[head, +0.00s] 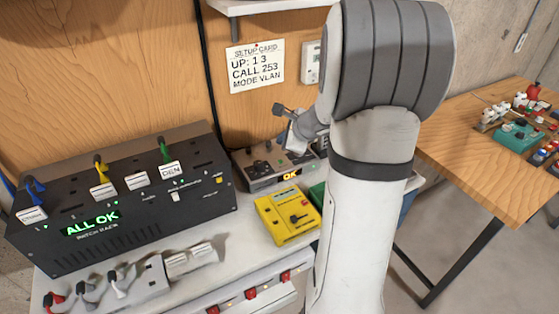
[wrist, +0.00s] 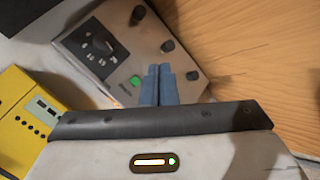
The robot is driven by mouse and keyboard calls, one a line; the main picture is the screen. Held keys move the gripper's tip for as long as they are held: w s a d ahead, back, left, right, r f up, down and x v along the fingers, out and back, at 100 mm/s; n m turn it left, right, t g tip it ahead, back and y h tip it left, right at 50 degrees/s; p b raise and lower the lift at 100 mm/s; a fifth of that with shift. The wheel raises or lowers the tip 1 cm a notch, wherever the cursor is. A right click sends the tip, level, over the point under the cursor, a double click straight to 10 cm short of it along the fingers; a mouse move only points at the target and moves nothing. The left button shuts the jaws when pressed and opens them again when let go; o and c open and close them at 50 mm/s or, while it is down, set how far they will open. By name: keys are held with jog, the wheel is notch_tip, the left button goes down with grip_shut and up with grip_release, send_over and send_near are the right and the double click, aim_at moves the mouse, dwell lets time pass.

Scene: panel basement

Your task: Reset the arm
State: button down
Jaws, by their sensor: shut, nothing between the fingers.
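My arm stands large in the right middle of the head view, and its grey upper part hides some of the bench behind it. My gripper (wrist: 158,75) shows in the wrist view as two blue fingers side by side, closed together with nothing between them. The fingers point towards a grey control box (wrist: 120,55) with dark knobs and a green button. I cannot tell whether they touch it. In the head view this box (head: 262,182) stands at the back of the bench with a lit "OK" display, partly behind my arm.
A black switch rack (head: 105,245) reading "ALL OK" stands left on the white bench. A yellow box (head: 280,215) sits before the control box. Grey connectors (head: 150,280) lie in front. A setup card (head: 256,68) hangs on the wall. A wooden table (head: 465,170) stands right.

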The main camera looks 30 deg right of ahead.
dwell(0.5)
jog(key=s+a+r+n+g+y, duration=0.1)
jog(key=s+a+r+n+g, duration=0.35)
jog(key=s+a+n, duration=0.9)
jog(key=s+a+r+n+g+h, duration=0.1)
jog(key=s+a+n+h, duration=0.2)
jog(key=s+n, duration=0.7)
jog(key=shift+s+a+r+n, duration=0.2)
jog(key=shift+s+n, duration=0.15)
jog(key=shift+s, duration=0.7)
